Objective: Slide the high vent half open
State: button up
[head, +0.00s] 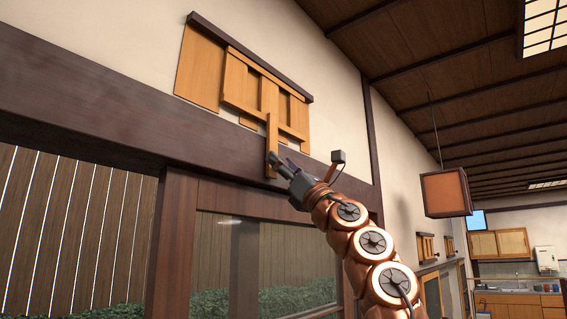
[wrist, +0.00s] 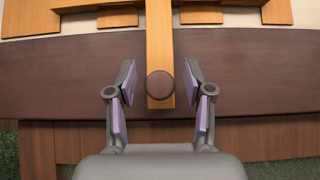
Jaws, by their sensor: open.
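The high vent is a light wooden slatted panel (head: 235,82) set high on the wall under a dark rail (head: 262,63). A pale wooden bar (head: 271,135) hangs down from it over the dark beam. In the wrist view the bar (wrist: 159,40) carries a round dark knob (wrist: 160,85) near its lower end. My gripper (head: 277,160) is at the bar's lower end. In the wrist view its open fingers (wrist: 159,72) stand either side of the bar and knob, with gaps on both sides. I cannot tell how far the vent is open.
A dark wooden beam (head: 120,110) runs across the wall below the vent, with a glazed window (head: 265,255) under it. A plain wooden board (head: 200,68) is left of the slatted panel. A hanging lamp (head: 445,193) is to the right, clear of my arm.

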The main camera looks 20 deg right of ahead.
jog(key=shift+c, duration=0.3)
grip_shut()
